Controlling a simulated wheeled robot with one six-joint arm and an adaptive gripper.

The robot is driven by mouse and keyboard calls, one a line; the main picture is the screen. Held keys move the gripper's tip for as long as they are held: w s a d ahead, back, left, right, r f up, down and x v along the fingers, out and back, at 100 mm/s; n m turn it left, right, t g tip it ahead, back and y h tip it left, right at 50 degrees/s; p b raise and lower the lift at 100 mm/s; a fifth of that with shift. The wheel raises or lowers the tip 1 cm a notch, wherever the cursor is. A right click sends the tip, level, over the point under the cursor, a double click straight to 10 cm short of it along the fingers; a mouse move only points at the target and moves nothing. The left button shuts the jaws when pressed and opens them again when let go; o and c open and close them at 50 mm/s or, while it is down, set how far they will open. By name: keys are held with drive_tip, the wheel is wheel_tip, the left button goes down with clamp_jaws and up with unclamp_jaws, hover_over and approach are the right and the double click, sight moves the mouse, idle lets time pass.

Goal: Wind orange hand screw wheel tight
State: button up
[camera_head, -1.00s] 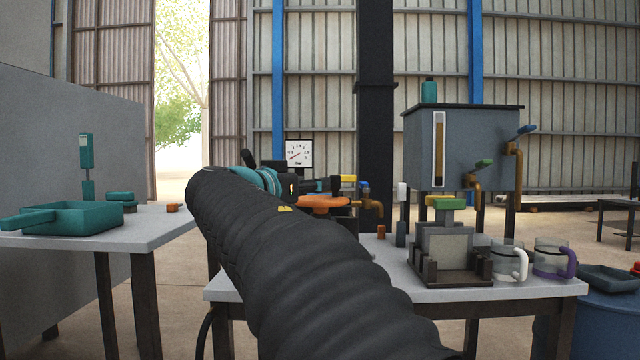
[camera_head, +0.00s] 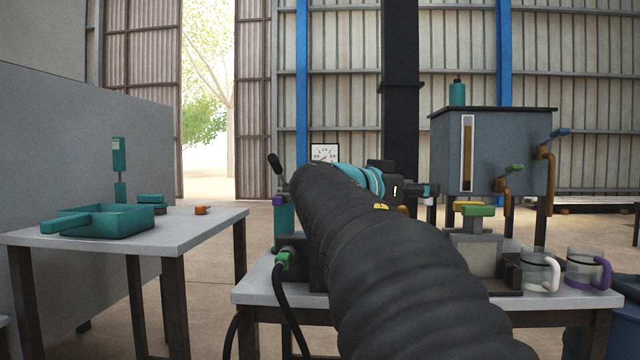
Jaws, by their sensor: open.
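The orange hand screw wheel is almost wholly hidden behind my arm. Only a small orange-brown patch (camera_head: 404,209) shows just below my wrist, and I cannot tell for sure that it is the wheel's rim. My gripper (camera_head: 428,190) is at the end of my black-sleeved arm, right of the teal wrist ring, pointing right. It is small and partly hidden, open, with nothing seen between its fingers. I cannot tell whether it touches the wheel.
A dial gauge (camera_head: 323,153) stands behind my arm. The right table (camera_head: 262,290) bears a green-topped grey block (camera_head: 474,250), a white-handled mug (camera_head: 540,271) and a purple-handled mug (camera_head: 588,268). A tank (camera_head: 500,150) with taps stands behind. A teal pan (camera_head: 105,220) lies on the left table.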

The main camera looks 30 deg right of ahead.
drive_tip(key=s+d+f+m+g+y, duration=0.2)
drive_tip(key=s+d+f+m+y, duration=0.1)
drive_tip(key=s+d+f, duration=0.3)
drive_tip(key=s+a+f+m+t+y+p, duration=0.1)
drive_tip(key=s+a+f+m+t+y, duration=0.1)
drive_tip(key=f+m+y, duration=0.3)
drive_tip(key=s+a+f+m+t+y+p, duration=0.2)
drive_tip(key=s+f+y, duration=0.15)
drive_tip(key=f, duration=0.25)
drive_tip(key=w+a+r+m+t+y, duration=0.1)
drive_tip(key=w+a+r+m+t, duration=0.1)
drive_tip(key=w+r+m+t, duration=0.5)
drive_tip(key=w+a+r+m+t+y, duration=0.2)
drive_tip(key=w+a+r+m+t, duration=0.1)
drive_tip(key=w+r+t, duration=0.45)
drive_tip(key=shift+t, duration=0.35)
drive_tip(key=w, duration=0.4)
drive_tip(key=w+d+r, duration=0.1)
drive_tip(key=w, duration=0.2)
drive_tip(key=w+d, duration=0.1)
drive_tip(key=w, duration=0.3)
drive_tip(key=shift+w+d+r+p, duration=0.15)
drive_tip(key=shift+w+d+p, duration=0.15)
drive_tip(key=shift+p, duration=0.1)
